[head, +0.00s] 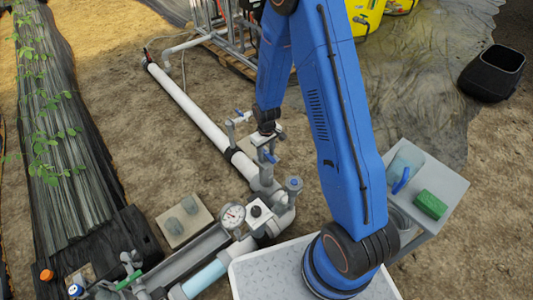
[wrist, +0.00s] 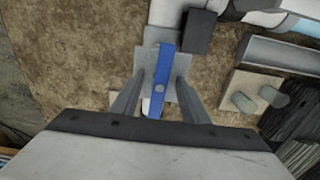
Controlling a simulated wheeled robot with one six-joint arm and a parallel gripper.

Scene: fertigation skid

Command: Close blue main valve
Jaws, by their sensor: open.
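The blue main valve's lever (wrist: 161,75) lies between the two fingers of my gripper (wrist: 160,82) in the wrist view, running lengthwise between them. A gap shows on both sides of the lever, and the fingers are open around it. In the head view the blue lever (head: 270,157) shows just below my gripper (head: 265,141), at the pipe fittings at the near end of the white pipe (head: 195,113). Whether a finger touches the lever cannot be told. The valve body is partly hidden by the gripper.
A smaller blue-handled fitting (head: 240,113) stands further along the pipe. A blue-topped fitting (head: 293,184) and a pressure gauge (head: 233,215) stand nearer. A grey bench (head: 452,190) holds a green block (head: 430,204). A black bucket (head: 493,73) stands at right. Bare soil lies left of the pipe.

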